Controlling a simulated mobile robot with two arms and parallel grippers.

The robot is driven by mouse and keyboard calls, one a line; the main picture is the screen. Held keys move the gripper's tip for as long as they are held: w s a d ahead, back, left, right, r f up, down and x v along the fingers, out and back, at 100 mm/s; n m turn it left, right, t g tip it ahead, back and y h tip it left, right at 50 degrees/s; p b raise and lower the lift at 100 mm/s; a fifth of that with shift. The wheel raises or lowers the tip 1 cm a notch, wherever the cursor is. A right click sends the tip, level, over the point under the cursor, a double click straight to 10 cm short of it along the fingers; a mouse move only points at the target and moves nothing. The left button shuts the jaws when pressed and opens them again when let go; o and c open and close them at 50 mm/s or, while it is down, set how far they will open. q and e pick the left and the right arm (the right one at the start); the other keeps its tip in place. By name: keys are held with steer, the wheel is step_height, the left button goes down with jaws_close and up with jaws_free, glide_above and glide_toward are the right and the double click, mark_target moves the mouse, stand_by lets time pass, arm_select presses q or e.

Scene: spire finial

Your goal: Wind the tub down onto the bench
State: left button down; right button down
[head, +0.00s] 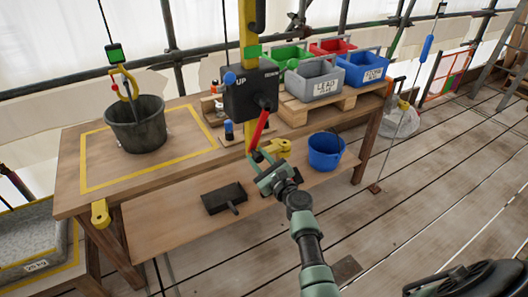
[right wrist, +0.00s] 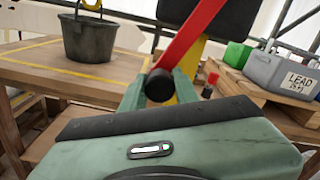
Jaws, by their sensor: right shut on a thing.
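The dark tub (head: 135,128) hangs upright from a yellow hook (head: 124,88) over the yellow-outlined square on the bench (head: 188,158). It also shows in the right wrist view (right wrist: 88,40). I cannot tell whether its bottom touches the wood. A black winch box (head: 252,92) marked UP is on a yellow post, with a red crank arm (head: 259,130) slanting down. My right gripper (head: 262,162) is shut on the black grip (right wrist: 160,86) at the crank's lower end. My left gripper is not in view.
Grey (head: 314,82), green, red and blue crates stand on a pallet at the bench's right end. A blue bucket (head: 326,153) and a black trowel-like tool (head: 224,198) are on the lower shelf. The plank floor at right is mostly clear.

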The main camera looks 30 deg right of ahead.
steer(key=shift+a+r+m, duration=0.3)
steer(key=shift+a+m, duration=0.1)
steer(key=shift+a, duration=0.1)
steer(key=c, duration=1.1)
jaws_free()
steer(key=shift+o, duration=0.2)
steer(key=s, duration=0.7)
steer(key=shift+s+d, duration=0.15)
steer(key=shift+s, duration=0.2)
